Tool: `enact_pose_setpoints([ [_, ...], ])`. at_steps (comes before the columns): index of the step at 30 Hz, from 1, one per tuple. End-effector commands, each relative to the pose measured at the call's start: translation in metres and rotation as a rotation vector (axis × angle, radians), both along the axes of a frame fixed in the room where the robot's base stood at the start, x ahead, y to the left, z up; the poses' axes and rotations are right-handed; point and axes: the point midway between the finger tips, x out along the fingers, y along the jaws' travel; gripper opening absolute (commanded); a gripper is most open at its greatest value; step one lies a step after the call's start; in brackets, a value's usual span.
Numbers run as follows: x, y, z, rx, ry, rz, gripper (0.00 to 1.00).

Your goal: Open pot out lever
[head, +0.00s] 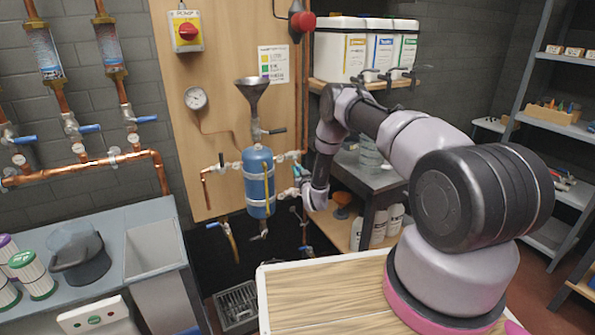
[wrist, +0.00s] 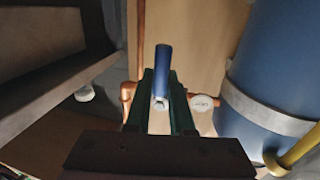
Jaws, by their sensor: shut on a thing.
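The pot is a blue cylinder (head: 258,182) with pale bands, mounted on the wooden panel under a grey funnel. In the wrist view its side (wrist: 285,60) fills the right. My gripper (head: 302,172) is just right of the pot, at the pipework. In the wrist view my gripper (wrist: 162,85) has its dark green fingers shut on a blue lever (wrist: 163,65), which points up in that picture. A white round tag (wrist: 204,102) with small lettering sits between the lever and the pot. The valve body behind the fingers is mostly hidden.
A shelf unit (head: 365,175) with white bottles stands close to the right of my gripper. A wooden-topped surface (head: 325,285) is in front. Copper pipes run beside the lever.

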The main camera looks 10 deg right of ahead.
Motion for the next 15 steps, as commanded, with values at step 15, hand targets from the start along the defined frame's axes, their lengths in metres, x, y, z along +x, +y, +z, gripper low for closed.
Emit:
enact_pose_setpoints([
  [15,0.0001,-0.0018,-0.0007,-0.035,-0.010,0.000,0.00],
])
